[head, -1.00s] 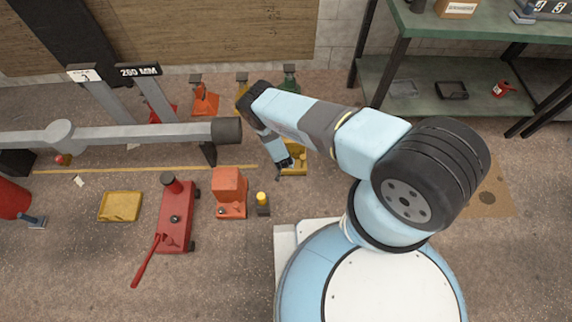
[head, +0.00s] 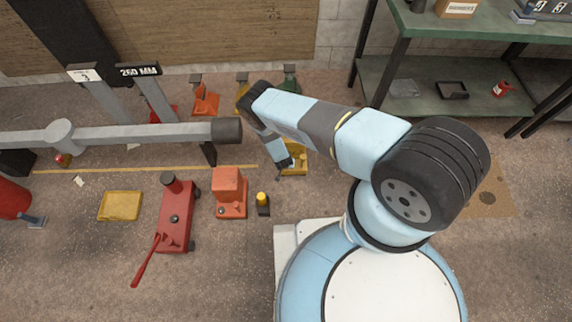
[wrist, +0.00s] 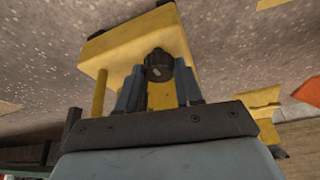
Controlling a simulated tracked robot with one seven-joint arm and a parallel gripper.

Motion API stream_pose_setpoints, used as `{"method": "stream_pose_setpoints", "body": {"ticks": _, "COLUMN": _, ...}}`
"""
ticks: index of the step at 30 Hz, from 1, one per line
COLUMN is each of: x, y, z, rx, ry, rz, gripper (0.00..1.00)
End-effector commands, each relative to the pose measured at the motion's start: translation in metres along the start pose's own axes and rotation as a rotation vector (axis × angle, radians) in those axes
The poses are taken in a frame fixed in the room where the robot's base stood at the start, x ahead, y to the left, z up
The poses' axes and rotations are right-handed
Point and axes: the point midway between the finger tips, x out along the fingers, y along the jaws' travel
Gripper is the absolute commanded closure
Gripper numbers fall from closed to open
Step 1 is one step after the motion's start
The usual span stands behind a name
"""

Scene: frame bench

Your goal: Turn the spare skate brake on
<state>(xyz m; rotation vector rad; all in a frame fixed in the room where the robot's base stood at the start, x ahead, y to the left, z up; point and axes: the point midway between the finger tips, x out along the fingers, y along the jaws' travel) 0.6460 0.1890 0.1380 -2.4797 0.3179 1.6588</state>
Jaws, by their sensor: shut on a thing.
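The yellow skate (head: 297,157) stands on the floor beyond my base in the head view, partly hidden by my arm. In the wrist view its yellow body (wrist: 140,42) fills the upper middle. A dark round brake knob (wrist: 159,65) with a small pale mark sits on its near face. My gripper (wrist: 159,78) is shut on the knob, one finger on each side of it. In the head view my gripper (head: 289,167) reaches down at the skate, and the knob is too small to make out there.
An orange jack (head: 229,192), a small dark item with a yellow top (head: 262,204) and a red trolley jack (head: 175,215) stand to the left. A grey lift beam (head: 150,135) ends near my forearm. A green shelf bench (head: 480,35) is at back right.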

Motion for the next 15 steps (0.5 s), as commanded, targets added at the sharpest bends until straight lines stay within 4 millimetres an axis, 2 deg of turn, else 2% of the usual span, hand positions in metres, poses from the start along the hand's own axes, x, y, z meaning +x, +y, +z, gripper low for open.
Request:
{"method": "stream_pose_setpoints", "body": {"ticks": 8, "x": 0.0000, "y": 0.0005, "z": -0.0006, "rx": -0.069, "ry": 0.000, "rz": -0.031, "gripper": 0.95}}
{"method": "stream_pose_setpoints", "body": {"ticks": 15, "x": 0.0001, "y": 0.0021, "z": -0.0012, "rx": -0.231, "ry": 0.000, "rz": -0.097, "gripper": 0.95}}
